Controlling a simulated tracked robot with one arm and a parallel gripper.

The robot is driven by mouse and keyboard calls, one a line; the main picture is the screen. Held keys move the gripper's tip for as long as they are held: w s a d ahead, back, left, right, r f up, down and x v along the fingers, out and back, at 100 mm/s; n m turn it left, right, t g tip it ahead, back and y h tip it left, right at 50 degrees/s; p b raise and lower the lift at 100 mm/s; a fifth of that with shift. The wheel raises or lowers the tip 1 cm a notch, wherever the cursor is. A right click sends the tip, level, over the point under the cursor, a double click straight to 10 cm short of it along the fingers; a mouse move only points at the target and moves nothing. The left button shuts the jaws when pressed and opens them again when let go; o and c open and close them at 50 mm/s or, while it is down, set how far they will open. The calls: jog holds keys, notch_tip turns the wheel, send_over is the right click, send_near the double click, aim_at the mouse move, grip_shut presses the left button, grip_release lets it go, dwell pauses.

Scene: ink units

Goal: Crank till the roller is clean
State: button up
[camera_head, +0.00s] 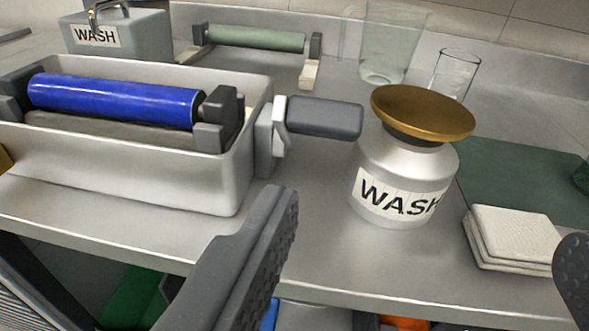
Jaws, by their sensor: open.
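The roller (113,101) lies in a pale metal tray unit (120,174) on the left of the bench. Its visible surface is glossy blue with ink. The crank (278,128) sticks out of the unit's right side, with a dark grey handle (324,117) pointing right. My gripper (430,245) is open, one finger at lower centre and the other cut off at the right edge. It is empty, in front of the bench edge and apart from the crank handle. The unit's inner floor is mostly hidden.
A silver WASH can (404,185) with a brass top stands right of the crank handle, close to it. Folded white cloths (512,238) lie at the right. Behind are a green roller (255,38), a grey WASH box (122,36) and clear glasses (455,74).

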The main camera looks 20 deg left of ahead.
notch_tip(320, 180, down, 4)
jog(key=s+a+r+y+p, duration=0.1)
jog(key=a+y, duration=0.1)
jog(key=a, duration=0.1)
jog(key=t+b, duration=0.1)
jog(key=b, duration=0.1)
send_near(326, 114)
jog(key=x, duration=0.7)
jog(key=shift+w+a+f, duration=0.1)
jog(key=shift+w+f, duration=0.1)
jog(key=shift+w+a+r, duration=0.1)
jog(key=shift+w+r, duration=0.05)
jog(key=shift+w, duration=0.4)
jog(key=c, duration=1.2)
